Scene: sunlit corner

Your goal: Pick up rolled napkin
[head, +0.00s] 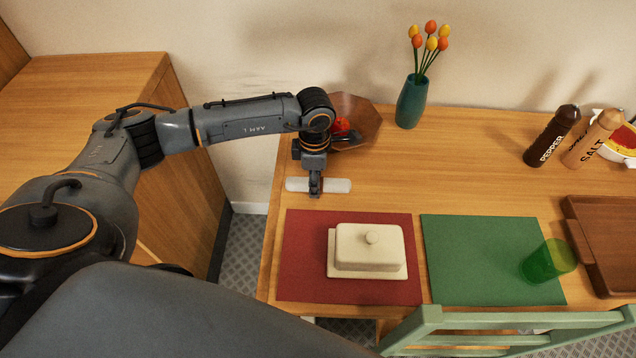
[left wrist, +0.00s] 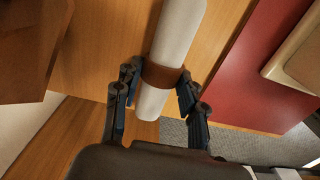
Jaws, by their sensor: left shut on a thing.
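The rolled napkin (head: 338,186) is a white roll at the left end of the wooden table, behind the red placemat. In the left wrist view the napkin (left wrist: 180,30) has a brown band (left wrist: 161,77) around it. My left gripper (head: 315,190) points down over the napkin and covers its middle in the head view. In the left wrist view my left gripper (left wrist: 157,84) has one finger on each side of the roll at the band, shut on it. I cannot tell whether the napkin touches the table. My right gripper is not in view.
A brown wooden bowl (head: 362,112) with something red stands just behind my left gripper. A cream butter dish (head: 368,248) sits on the red placemat (head: 300,272). A teal vase (head: 411,103), green placemat (head: 470,250), green glass (head: 548,262) and brown tray (head: 590,240) are further right.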

